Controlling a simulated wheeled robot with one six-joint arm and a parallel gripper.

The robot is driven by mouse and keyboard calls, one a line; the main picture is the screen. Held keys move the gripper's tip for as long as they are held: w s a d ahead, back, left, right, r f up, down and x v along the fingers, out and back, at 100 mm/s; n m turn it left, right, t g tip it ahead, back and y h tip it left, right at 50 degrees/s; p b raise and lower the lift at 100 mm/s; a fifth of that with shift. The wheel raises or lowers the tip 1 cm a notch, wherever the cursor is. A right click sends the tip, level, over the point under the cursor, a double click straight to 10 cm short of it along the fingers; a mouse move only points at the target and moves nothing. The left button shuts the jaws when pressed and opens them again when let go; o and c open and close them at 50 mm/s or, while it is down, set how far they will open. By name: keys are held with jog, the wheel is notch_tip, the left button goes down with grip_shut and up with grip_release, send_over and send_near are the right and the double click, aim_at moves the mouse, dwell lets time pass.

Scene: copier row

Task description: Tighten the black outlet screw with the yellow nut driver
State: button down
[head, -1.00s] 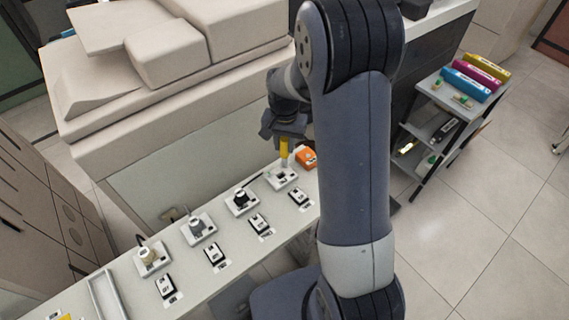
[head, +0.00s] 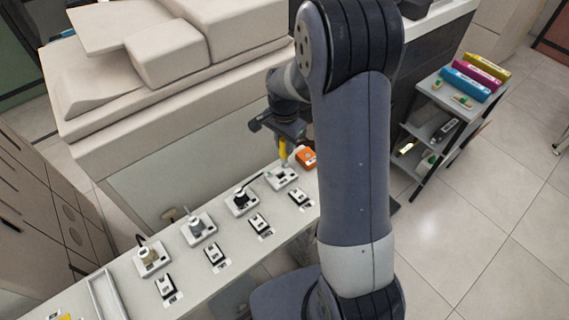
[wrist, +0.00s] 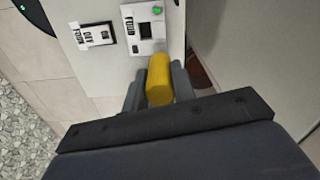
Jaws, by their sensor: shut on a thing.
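My gripper (wrist: 160,88) is shut on the yellow nut driver (wrist: 159,78). In the head view the driver (head: 283,150) hangs down from the gripper above the rightmost white outlet (head: 283,178). In the wrist view this outlet (wrist: 143,32) has a dark square opening and a green spot, seemingly a screw (wrist: 157,10). The driver's tip is hard to make out, so contact cannot be told. The outlet with the black plug (head: 241,198) sits just left of it on the counter. A black screw cannot be picked out.
Two more outlets with plugs stand farther left, and small switches (head: 259,223) line the counter's front. An orange object (head: 306,157) lies beside the rightmost outlet. A large beige copier (head: 180,50) rises behind. A shelf cart (head: 437,125) stands right.

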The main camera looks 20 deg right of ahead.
jog(key=m, duration=0.5)
jog(key=shift+r, duration=0.15)
dwell(0.5)
jog(key=shift+r+p, duration=0.45)
jog(key=n, duration=0.3)
jog(key=shift+n, duration=0.3)
jog(key=n, duration=1.1)
